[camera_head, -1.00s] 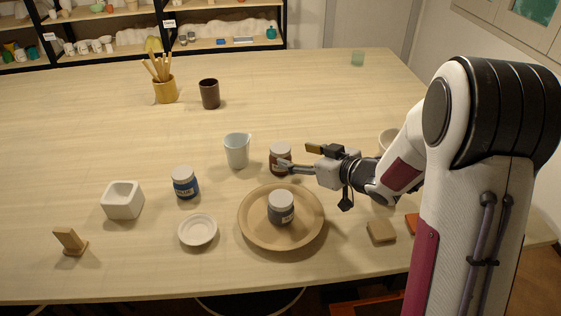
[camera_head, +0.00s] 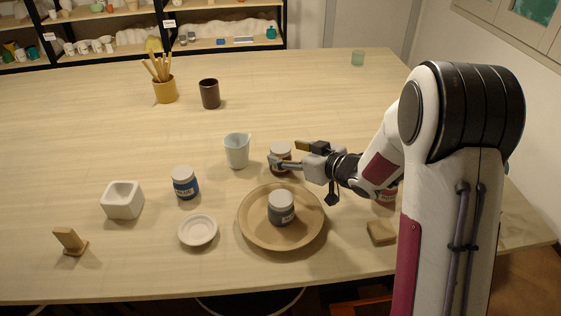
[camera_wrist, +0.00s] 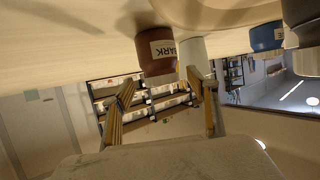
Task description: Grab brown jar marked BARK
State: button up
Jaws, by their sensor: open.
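The brown jar (camera_head: 281,149) with a pale lid stands on the table behind the round tan plate, partly covered by my gripper's fingers. In the wrist view the brown jar (camera_wrist: 157,52) appears inverted, with BARK readable on its label. My gripper (camera_head: 274,163) reaches in from the right at the jar. In the wrist view my gripper (camera_wrist: 170,80) is open, with the jar in line with the gap between its fingertips. I cannot tell whether the fingers touch it.
A white pitcher (camera_head: 237,151) stands just left of the jar. The tan plate (camera_head: 250,232) in front holds a grey jar (camera_head: 281,208). A blue jar (camera_head: 186,184) stands further left. A tan block (camera_head: 381,233) lies at right.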

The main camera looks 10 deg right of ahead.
jog(key=shift+x, duration=1.8)
jog(key=shift+r, duration=0.1)
jog(key=c, duration=1.4)
